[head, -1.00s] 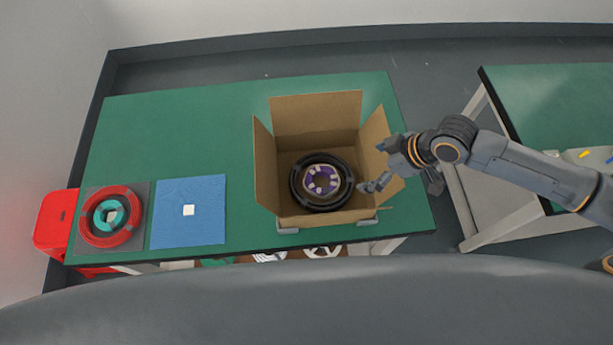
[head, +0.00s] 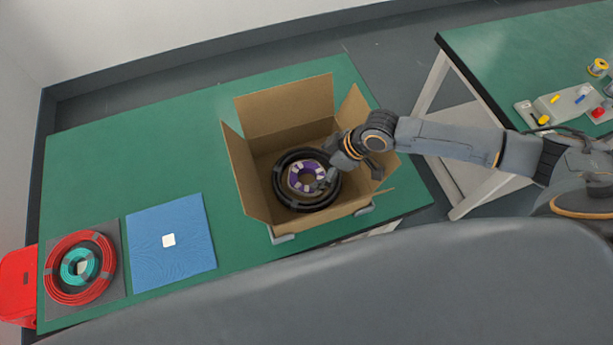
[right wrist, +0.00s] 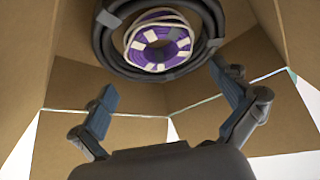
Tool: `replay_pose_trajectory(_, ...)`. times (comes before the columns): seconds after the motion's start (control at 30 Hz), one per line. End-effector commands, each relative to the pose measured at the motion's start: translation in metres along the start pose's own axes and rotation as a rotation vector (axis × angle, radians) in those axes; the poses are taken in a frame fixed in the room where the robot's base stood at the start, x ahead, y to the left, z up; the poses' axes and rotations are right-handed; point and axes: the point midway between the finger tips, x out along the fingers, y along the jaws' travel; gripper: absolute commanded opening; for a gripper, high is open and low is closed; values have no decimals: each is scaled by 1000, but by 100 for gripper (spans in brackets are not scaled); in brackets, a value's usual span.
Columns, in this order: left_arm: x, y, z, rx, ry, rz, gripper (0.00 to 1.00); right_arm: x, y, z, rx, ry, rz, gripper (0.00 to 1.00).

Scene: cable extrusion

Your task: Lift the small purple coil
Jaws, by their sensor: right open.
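The small purple coil (head: 304,179) with white wraps lies inside the ring of a larger black coil (head: 279,190) in the open cardboard box (head: 238,170). In the right wrist view the purple coil (right wrist: 158,48) shows at the top, with the black coil (right wrist: 115,62) around it. My right gripper (head: 350,180) is at the right side of the box, next to the coils. Its two fingers stand wide apart in the right wrist view (right wrist: 168,98), with nothing between them and the purple coil beyond their tips. My left gripper is not in view.
The box flaps stand open around the coils. A second table (head: 500,60) stands at the right.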

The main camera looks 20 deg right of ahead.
Motion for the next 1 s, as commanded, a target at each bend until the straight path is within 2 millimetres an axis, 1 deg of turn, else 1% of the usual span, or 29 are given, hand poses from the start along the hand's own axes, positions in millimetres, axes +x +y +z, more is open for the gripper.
replay_pose_trajectory(0.03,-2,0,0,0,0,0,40,8,0,-2,2,2,-2,100)
replay_pose_trajectory(0.1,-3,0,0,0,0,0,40,17,0,-1,1,1,-2,100)
replay_pose_trajectory(0.27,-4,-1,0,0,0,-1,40,27,0,0,-1,1,0,100)
replay_pose_trajectory(0.37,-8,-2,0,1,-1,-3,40,34,-1,0,1,-1,-1,100)
replay_pose_trajectory(0.53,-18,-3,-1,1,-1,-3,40,56,-3,3,0,0,-1,100)
replay_pose_trajectory(0.6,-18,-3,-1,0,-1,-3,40,67,-3,4,1,1,-1,100)
replay_pose_trajectory(0.7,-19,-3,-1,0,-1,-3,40,75,-2,4,0,0,-1,100)
replay_pose_trajectory(0.8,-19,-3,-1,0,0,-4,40,78,-2,5,0,1,0,100)
replay_pose_trajectory(1.0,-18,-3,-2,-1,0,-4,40,78,-2,5,0,1,0,100)
